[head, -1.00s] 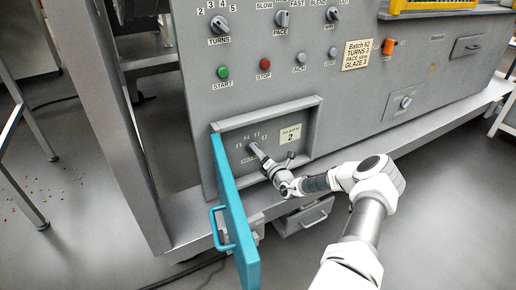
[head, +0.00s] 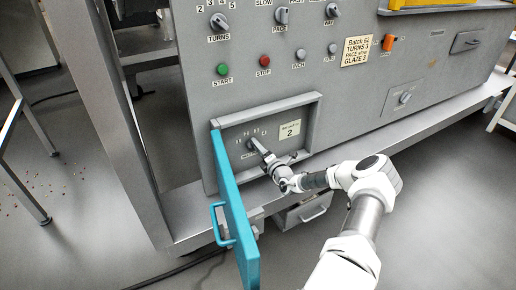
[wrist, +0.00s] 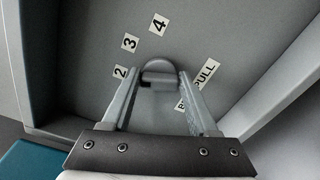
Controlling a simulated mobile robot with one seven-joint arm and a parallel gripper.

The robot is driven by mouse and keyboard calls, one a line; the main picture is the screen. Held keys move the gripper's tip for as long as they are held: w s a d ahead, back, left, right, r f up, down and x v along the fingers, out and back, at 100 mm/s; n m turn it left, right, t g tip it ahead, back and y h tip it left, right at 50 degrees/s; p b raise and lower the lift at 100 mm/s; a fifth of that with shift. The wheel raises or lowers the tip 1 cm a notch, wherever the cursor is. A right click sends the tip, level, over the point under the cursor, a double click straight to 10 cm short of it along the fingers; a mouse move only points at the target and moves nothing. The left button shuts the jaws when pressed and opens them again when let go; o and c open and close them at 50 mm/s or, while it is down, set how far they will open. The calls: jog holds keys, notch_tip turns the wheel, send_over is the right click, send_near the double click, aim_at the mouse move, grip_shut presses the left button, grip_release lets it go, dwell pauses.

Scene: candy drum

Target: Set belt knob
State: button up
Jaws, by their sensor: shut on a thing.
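The belt knob (wrist: 159,72) is a grey knob on the back panel of a recessed box. In the wrist view number labels 2, 3 and 4 sit in an arc to its upper left, and a partly hidden label ending in "PULL" (wrist: 206,72) is at its right. My gripper (wrist: 157,82) is shut on the knob, one finger on each side. In the head view my gripper (head: 254,145) reaches into the recess (head: 318,122), and hides most of the knob. A card in the recess reads 2 (head: 290,129).
The teal door (head: 232,210) of the recess stands open at the left of my arm. Above are the START button (head: 222,69), STOP button (head: 264,60) and TURNS knob (head: 219,21). A yellowish batch card (head: 356,50) is to the right. A drawer (head: 308,211) is below.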

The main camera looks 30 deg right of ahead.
jog(key=o, duration=1.4)
jog(key=shift+a, duration=0.1)
jog(key=s+p, duration=0.1)
jog(key=s, duration=0.4)
jog(key=s+p, duration=0.2)
jog(key=s, duration=0.4)
jog(key=s+a+p, duration=0.1)
jog(key=s, duration=0.5)
jog(key=shift+s, duration=0.2)
